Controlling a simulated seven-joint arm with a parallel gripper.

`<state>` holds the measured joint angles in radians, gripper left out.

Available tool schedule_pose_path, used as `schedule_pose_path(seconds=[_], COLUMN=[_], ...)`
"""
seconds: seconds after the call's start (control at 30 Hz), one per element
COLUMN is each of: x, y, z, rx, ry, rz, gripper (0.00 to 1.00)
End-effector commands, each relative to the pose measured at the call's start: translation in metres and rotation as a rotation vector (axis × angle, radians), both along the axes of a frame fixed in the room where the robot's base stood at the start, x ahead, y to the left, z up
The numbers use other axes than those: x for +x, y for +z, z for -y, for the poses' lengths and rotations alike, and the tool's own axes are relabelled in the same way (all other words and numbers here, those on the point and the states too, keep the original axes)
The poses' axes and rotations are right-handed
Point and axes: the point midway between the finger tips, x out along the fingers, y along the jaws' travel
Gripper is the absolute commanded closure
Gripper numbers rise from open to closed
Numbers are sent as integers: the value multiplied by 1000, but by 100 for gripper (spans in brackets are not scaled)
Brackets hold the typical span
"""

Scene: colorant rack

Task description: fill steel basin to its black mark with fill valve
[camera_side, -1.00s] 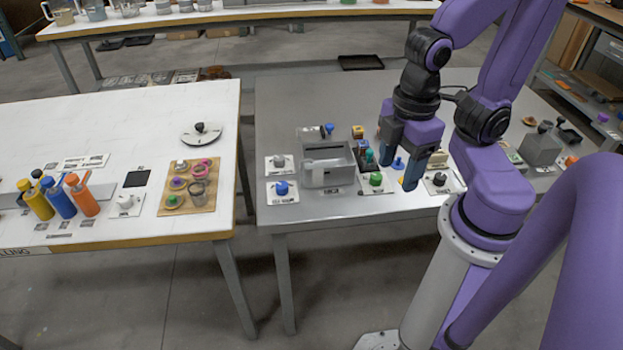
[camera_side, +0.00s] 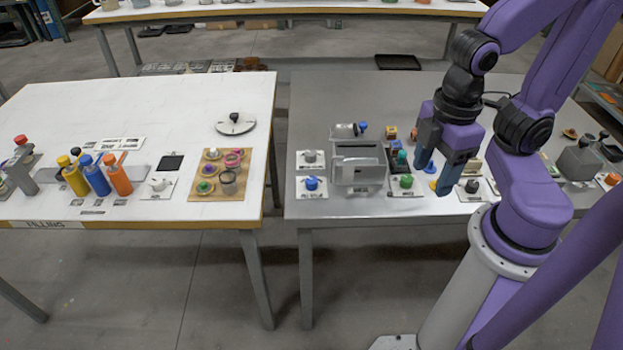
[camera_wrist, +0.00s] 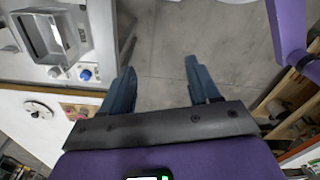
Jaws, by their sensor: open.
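The steel basin (camera_side: 358,176) is a grey box on the grey metal table, left of my gripper. It also shows at the upper left of the wrist view (camera_wrist: 62,32). A blue knob (camera_side: 312,184) and a grey knob (camera_side: 310,157) sit on white plates at its left; their labels are too small to read, so I cannot tell which is the fill valve. The blue knob also shows in the wrist view (camera_wrist: 86,75). The black mark and the water level cannot be made out. My gripper (camera_side: 434,172) is open and empty, above the table right of the basin.
A green knob (camera_side: 406,181) and small coloured items stand between the basin and my gripper. A black knob (camera_side: 472,186) is just right of it. A white table (camera_side: 110,115) at the left holds coloured bottles and a board of cups.

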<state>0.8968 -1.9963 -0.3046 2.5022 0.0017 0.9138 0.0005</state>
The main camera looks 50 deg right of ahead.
Motion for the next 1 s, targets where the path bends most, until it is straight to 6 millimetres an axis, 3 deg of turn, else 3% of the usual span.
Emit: schedule_pose_path(seconds=[0.43,0.57,0.77,1.0], x=[1,14,75,173], y=[0,1,0,-16], z=[0,-7,-28,-30], rx=[0,-3,-12,-19], ry=[-2,-30,-145,-304], rz=[0,-1,-5,-11], gripper=[39,39,39,39])
